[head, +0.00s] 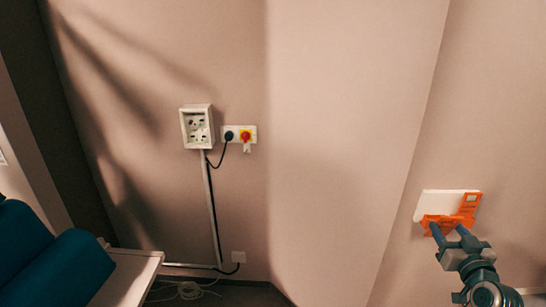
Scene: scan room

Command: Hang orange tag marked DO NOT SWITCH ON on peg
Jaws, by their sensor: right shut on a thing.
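My right gripper (449,230) is at the lower right and is shut on an orange tag (432,220). It holds the tag in front of the lower part of a white board (440,200) on the right wall. More orange (470,203) shows at the board's right edge; I cannot tell whether it is the same piece or another one. The writing on the orange is too small to read. I cannot make out a peg, and the gripper and tag hide part of the board. My left gripper is not in view.
A white socket box (197,126) and a plate with a black plug (229,136) and a red and yellow switch (246,136) are on the left wall. A teal cushion (55,270) and a pale tabletop (130,275) fill the lower left. Cable lies on the floor.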

